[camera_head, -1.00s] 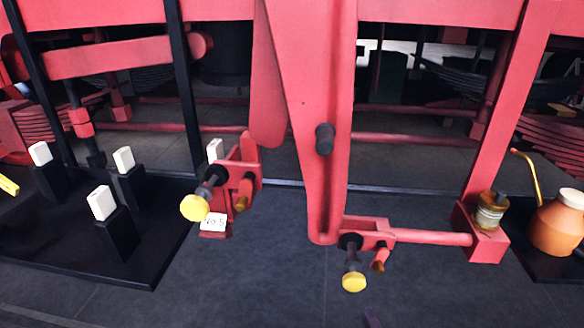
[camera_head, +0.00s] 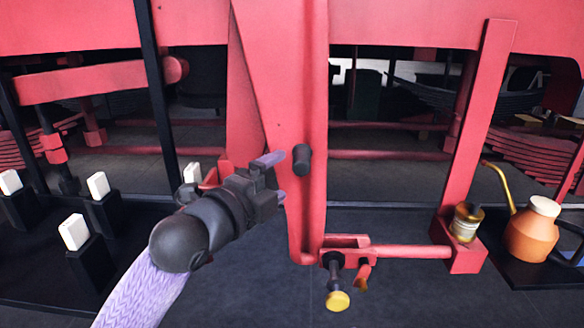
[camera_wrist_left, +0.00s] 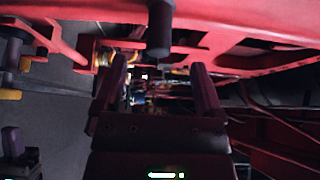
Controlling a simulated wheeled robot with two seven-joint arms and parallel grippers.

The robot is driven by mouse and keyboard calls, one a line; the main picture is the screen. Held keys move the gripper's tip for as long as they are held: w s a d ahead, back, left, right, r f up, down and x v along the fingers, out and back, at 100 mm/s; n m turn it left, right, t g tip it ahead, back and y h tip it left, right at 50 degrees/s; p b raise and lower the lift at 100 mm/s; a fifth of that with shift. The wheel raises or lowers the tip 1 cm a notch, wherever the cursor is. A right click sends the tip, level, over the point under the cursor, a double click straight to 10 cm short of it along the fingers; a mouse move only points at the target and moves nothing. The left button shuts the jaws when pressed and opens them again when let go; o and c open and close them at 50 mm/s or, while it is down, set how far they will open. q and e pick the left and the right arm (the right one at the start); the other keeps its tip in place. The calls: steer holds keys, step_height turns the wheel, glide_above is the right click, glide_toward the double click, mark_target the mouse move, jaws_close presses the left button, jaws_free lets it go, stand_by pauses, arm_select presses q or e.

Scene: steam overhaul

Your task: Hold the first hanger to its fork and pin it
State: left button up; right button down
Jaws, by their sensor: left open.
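A long red hanger (camera_head: 312,100) hangs from the frame, with a black peg (camera_head: 301,158) sticking out of its face. My left gripper (camera_head: 275,179) is open and empty just left of the peg, its fingers pointing toward it. In the left wrist view the peg (camera_wrist_left: 160,28) shows above the open fingers (camera_wrist_left: 158,66), apart from them. A red fork (camera_head: 345,247) sits at the hanger's lower end, with a black pin (camera_head: 335,272) with a yellow knob at its front. The left fork (camera_head: 210,180) is mostly hidden behind my gripper; its pin is hidden.
A black tray (camera_head: 45,268) with white-topped black blocks (camera_head: 75,233) lies at left. A red bar (camera_head: 410,251) runs right to an upright foot holding a brass jar (camera_head: 466,223). An orange oil can (camera_head: 532,235) stands far right. The floor in front is clear.

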mark_target(302, 163)
arm_select(q)
steer(key=x, duration=0.7)
steer(key=shift+w+d, duration=0.25)
steer(key=shift+f, duration=0.1)
jaws_close()
stand_by(1.0)
steer(key=d, duration=0.4)
steer(key=shift+d, duration=0.35)
